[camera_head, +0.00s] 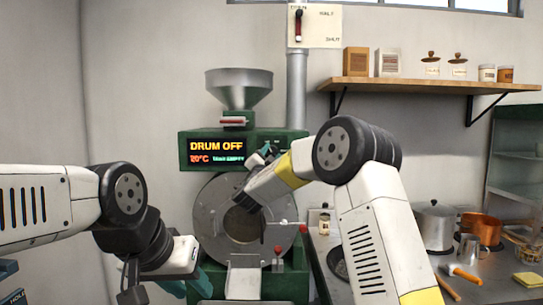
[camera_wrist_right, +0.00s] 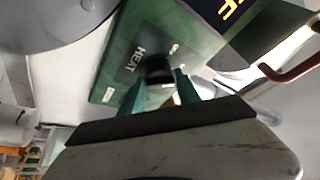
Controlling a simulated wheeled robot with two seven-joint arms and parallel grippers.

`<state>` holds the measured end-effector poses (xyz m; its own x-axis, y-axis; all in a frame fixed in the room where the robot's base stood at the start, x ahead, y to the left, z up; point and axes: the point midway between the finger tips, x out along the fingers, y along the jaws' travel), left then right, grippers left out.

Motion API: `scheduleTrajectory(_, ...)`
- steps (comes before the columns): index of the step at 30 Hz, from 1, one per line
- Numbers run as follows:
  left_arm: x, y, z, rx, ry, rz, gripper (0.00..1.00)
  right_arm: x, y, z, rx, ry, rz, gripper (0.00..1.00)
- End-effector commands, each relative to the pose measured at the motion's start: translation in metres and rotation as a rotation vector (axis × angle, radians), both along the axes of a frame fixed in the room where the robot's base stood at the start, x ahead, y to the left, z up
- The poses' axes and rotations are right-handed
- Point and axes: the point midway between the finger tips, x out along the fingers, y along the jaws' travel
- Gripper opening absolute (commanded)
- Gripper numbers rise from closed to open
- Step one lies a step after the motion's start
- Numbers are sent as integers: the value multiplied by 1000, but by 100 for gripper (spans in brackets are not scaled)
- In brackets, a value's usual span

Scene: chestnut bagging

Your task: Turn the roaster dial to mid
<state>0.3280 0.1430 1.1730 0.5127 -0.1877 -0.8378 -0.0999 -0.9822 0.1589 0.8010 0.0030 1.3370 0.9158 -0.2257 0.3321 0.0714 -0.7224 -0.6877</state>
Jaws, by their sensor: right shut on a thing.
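The green roaster (camera_head: 199,135) stands against the back wall, and its display (camera_head: 217,152) reads "DRUM OFF" with a small temperature line. The roaster dial is a dark round knob (camera_wrist_right: 158,70) on a green panel marked "HEAT" in the right wrist view. My right gripper (camera_head: 265,153) is at the roaster's front, beside the display. In the right wrist view my right gripper (camera_wrist_right: 161,88) has its two teal fingers on either side of the knob, shut on it. The knob's pointer cannot be made out. My left gripper (camera_head: 188,284) is low at the left, apart from the roaster.
A metal hopper (camera_head: 239,88) tops the roaster. The round drum front (camera_head: 212,211) is below the display, partly behind my right arm. Pots, including a copper one (camera_head: 480,228), stand on the counter at right. A wooden shelf (camera_head: 420,84) holds boxes and jars.

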Motion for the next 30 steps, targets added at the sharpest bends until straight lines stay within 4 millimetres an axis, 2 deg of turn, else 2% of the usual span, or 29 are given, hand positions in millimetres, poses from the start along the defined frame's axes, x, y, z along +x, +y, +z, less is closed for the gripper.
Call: scheduleTrajectory(30,0,0,0,0,0,0,36,1,2,0,930,4,-4,0)
